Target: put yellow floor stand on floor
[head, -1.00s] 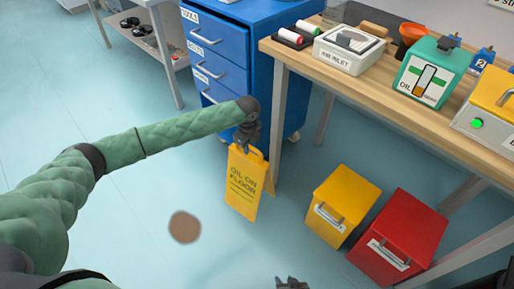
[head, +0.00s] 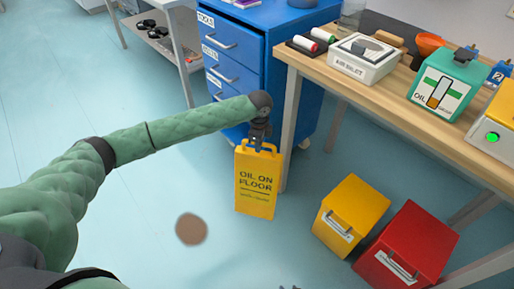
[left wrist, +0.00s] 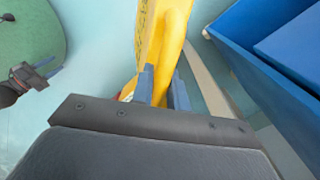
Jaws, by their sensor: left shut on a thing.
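The yellow floor stand (head: 257,190), lettered "OIL ON FLOOR", hangs upright with its printed face toward the head camera. My left gripper (head: 259,143) is shut on its top edge, and the stand shows between the fingers in the left wrist view (left wrist: 162,50). Whether its lower edge touches the floor I cannot tell. A brown round patch (head: 191,229) lies on the pale blue floor, left of and nearer than the stand. My right gripper (head: 289,287) barely shows at the bottom edge of the head view; its jaws cannot be made out.
A blue drawer cabinet (head: 235,48) stands behind the stand. The workbench leg (head: 291,130) is close to its right. A yellow bin (head: 350,213) and a red bin (head: 408,246) stand on the floor at right. The floor around the brown patch is clear.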

